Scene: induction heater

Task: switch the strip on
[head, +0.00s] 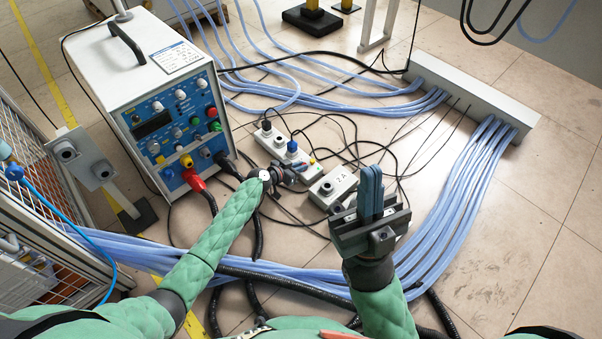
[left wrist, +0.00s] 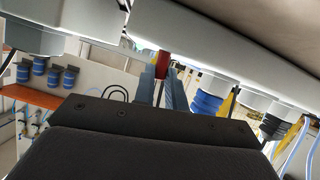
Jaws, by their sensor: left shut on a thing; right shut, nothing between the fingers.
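The power strip (head: 272,140) lies on the floor right of the white heater unit, with dark plugs and a blue plug (head: 291,147) in it. My left gripper (head: 299,171) is low at the strip's near end, which it partly hides. In the left wrist view, the strip's pale body (left wrist: 225,55) crosses the top, and the left fingers (left wrist: 161,88) are shut on a red part (left wrist: 162,69) under it, which looks like its switch. The switch's position cannot be told. My right gripper (head: 370,172) is shut and empty, its fingers pointing up, away from the strip.
The white heater unit (head: 135,60) with a blue panel stands at the left. A grey box marked 2A (head: 333,186) sits just right of the strip. Black cables and blue hoses (head: 460,200) cover much floor; bare floor (head: 530,200) shows at the right.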

